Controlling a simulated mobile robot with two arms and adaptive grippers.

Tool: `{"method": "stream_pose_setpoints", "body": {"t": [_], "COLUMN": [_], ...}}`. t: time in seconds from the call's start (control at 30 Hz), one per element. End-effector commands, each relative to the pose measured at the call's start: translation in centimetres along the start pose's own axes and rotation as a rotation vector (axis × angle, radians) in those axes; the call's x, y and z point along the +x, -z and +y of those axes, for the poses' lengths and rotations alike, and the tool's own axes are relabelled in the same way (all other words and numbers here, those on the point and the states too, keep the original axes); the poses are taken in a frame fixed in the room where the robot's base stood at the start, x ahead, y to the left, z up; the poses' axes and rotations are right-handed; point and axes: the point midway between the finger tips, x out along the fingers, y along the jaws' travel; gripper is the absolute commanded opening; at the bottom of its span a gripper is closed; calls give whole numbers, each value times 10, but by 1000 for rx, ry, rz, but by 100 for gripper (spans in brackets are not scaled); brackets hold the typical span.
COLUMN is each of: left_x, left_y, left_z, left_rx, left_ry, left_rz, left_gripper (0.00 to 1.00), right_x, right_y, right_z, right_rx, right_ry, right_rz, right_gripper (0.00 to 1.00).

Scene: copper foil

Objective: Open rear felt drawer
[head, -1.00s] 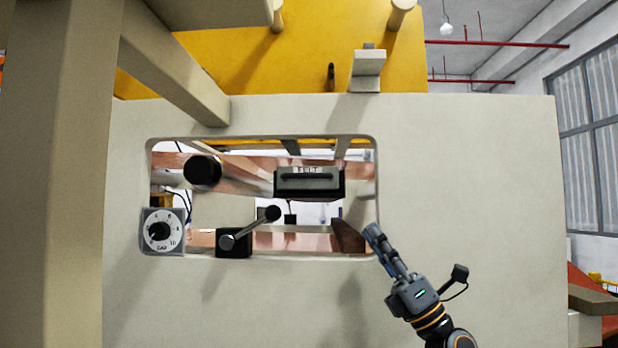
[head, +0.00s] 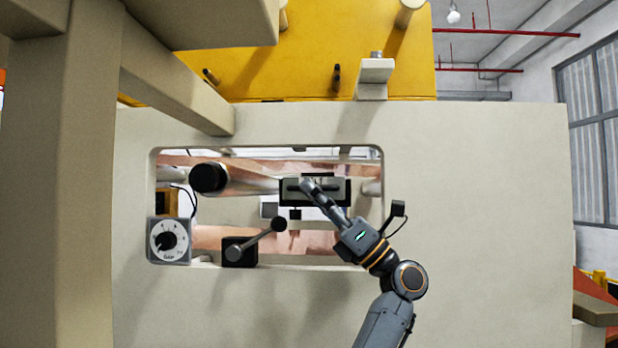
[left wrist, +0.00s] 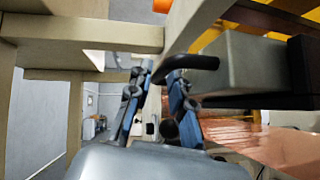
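The felt drawer (head: 342,197) is a grey-fronted box with a dark surround and a black bar handle. It sits in the upper right of the machine's window opening, and my fingers cover part of its front. My left gripper (head: 308,186) reaches in from the lower right, with its fingertips at the drawer front. In the left wrist view, the two fingers (left wrist: 160,80) stand apart. The black handle (left wrist: 200,62) curves out from the grey drawer front (left wrist: 255,62), its near end at or between the fingertips. Contact cannot be told. My right gripper is in neither view.
The window's pale panel (head: 480,200) surrounds the drawer. Left in the opening are a black-ended roller (head: 209,178), a gap dial (head: 169,240) and a lever with a black knob (head: 279,224). Copper foil (left wrist: 285,145) runs below the drawer. A beige post (head: 60,180) stands at left.

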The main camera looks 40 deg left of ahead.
Motion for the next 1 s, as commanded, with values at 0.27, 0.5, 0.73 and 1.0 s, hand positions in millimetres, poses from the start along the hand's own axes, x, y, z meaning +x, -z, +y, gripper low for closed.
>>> {"method": "stream_pose_setpoints", "body": {"t": [0.27, 0.5, 0.73, 1.0], "left_x": [16, 16, 16, 15], "left_y": [0, 0, 0, 1], "left_z": [0, 0, 0, 2], "left_rx": [1, 1, 1, 0], "left_ry": [0, 0, 1, 1], "left_rz": [-1, -1, -1, 0], "left_gripper": [20, 14, 0, 0], "right_x": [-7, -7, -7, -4], "right_y": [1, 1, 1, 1], "right_z": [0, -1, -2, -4], "right_rx": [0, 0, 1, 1], "right_ry": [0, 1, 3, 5], "right_rz": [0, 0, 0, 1], "right_gripper": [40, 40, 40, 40]}}
